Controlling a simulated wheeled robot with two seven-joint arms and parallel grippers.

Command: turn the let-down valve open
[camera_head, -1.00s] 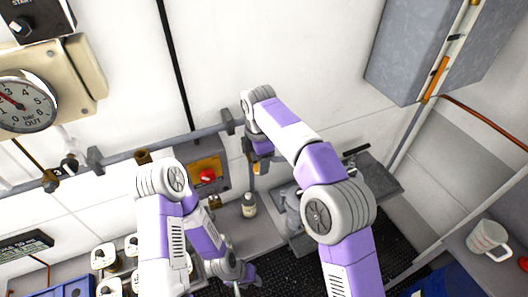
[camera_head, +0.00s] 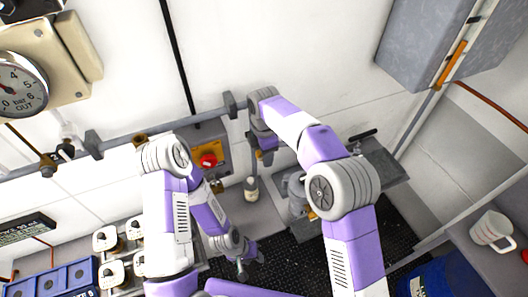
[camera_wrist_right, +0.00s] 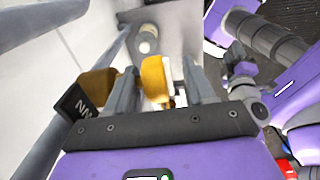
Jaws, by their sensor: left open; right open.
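A yellow valve handle (camera_wrist_right: 155,80) shows in the right wrist view between the fingers of my right gripper (camera_wrist_right: 158,92), which is open around it. I cannot tell whether either finger touches it. A tan-yellow part (camera_wrist_right: 97,86) and a black lettered tag (camera_wrist_right: 74,103) are just left of the left finger. In the head view my right gripper (camera_head: 263,152) is by the wall, below the pipe, and mostly hides the valve; only a small yellow patch shows. My left gripper (camera_head: 244,268) is open and empty, low above the dark floor mat.
A grey wall pipe (camera_head: 110,148) runs above a box with a red knob (camera_head: 208,161) on a yellow plate. A pressure gauge (camera_head: 18,92) is at upper left. A white mug (camera_head: 491,229) stands at far right.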

